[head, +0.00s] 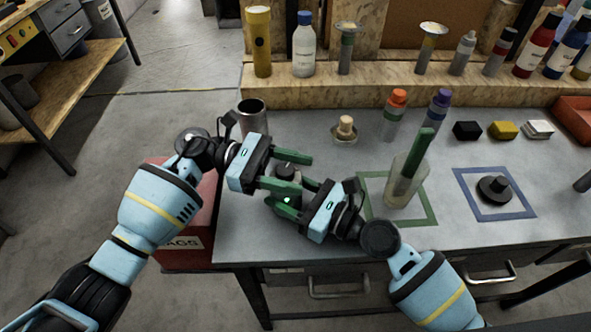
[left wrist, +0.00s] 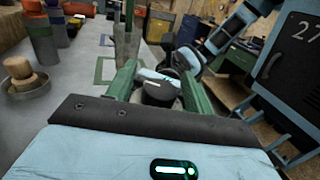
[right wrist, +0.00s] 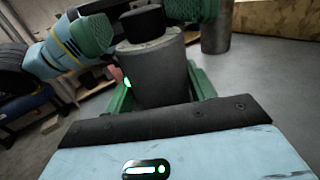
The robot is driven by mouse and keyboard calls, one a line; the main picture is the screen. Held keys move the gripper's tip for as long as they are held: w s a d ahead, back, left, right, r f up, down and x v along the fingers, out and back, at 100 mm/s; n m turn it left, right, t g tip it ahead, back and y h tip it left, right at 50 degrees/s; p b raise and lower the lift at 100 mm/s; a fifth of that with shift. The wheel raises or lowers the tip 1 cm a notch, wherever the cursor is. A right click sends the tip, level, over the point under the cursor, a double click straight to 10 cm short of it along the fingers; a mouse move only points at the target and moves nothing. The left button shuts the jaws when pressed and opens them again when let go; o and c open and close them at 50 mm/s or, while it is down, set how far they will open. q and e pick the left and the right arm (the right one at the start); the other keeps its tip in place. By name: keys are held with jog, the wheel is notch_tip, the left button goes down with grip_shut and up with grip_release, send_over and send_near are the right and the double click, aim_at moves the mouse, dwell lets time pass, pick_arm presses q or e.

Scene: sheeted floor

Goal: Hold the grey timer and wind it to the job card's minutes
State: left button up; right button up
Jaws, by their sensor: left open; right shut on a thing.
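The grey timer (right wrist: 155,75) is an upright grey cylinder with a black knob (right wrist: 143,22) on top. My right gripper (head: 291,198) is shut on the timer's body, which is mostly hidden by the fingers in the head view. My left gripper (head: 290,172) is open, with its green fingers on either side of the knob. In the left wrist view the knob (left wrist: 158,92) shows a pale mark and lies between the fingers; I cannot tell whether they touch it. I cannot make out a job card in any view.
A metal cup (head: 252,118) stands behind my left gripper. A wooden piece in a dish (head: 345,130) and a clear holder with a green item (head: 403,185) stand to the right. A black knobbed disc (head: 494,190) sits in a blue square. A red bin (head: 190,255) is at the left edge.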

pick_arm(q)
jog(key=v, duration=1.1)
jog(key=shift+a, duration=0.2)
pick_arm(e)
jog(key=o, duration=1.1)
jog(key=shift+o, duration=0.2)
jog(key=shift+d, duration=0.1)
jog(key=v, duration=1.2)
pick_arm(q)
jog(key=shift+s, duration=0.1)
pick_arm(e)
jog(key=shift+s, duration=0.1)
